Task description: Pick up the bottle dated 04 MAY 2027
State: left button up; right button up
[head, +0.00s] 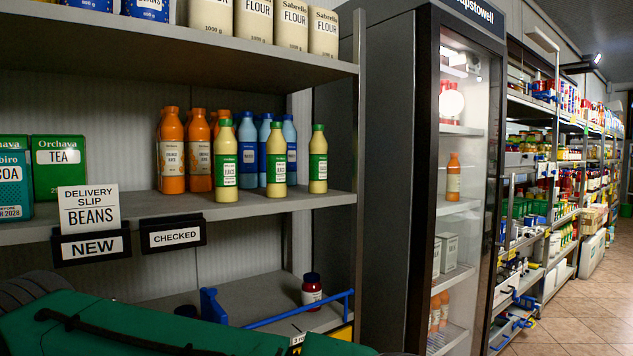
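Several bottles stand upright on the middle shelf (200,209) at the left. Orange bottles (171,150) stand at the left of the group, with blue bottles (247,150) in the middle and behind. Pale yellow juice bottles with green caps stand in front: one at the left (225,160), one in the middle (276,160) and one at the right (318,158). The dates on the bottles are too small to read, so I cannot tell which is 04 MAY 2027. Neither gripper shows in the head view.
Signs reading NEW (92,247) and CHECKED (174,237) hang on the shelf edge. Tea (58,168) stands left, flour (252,20) above, a dark-red jar (311,290) below. A tall fridge (385,170) stands right. A green shape (200,330) covers the bottom left.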

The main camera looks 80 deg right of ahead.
aim_at(224, 148)
jog(key=l+z, duration=0.2)
jog(key=z, duration=0.25)
jog(key=l+z, duration=0.2)
jog(key=z, duration=0.3)
jog(key=i+l+z, duration=0.1)
jog(key=z, duration=0.35)
jog(key=i+l+z, duration=0.1)
jog(key=l+z, duration=0.15)
jog(key=z, duration=0.25)
jog(key=i+l, duration=0.55)
jog(key=i+l+z, duration=0.05)
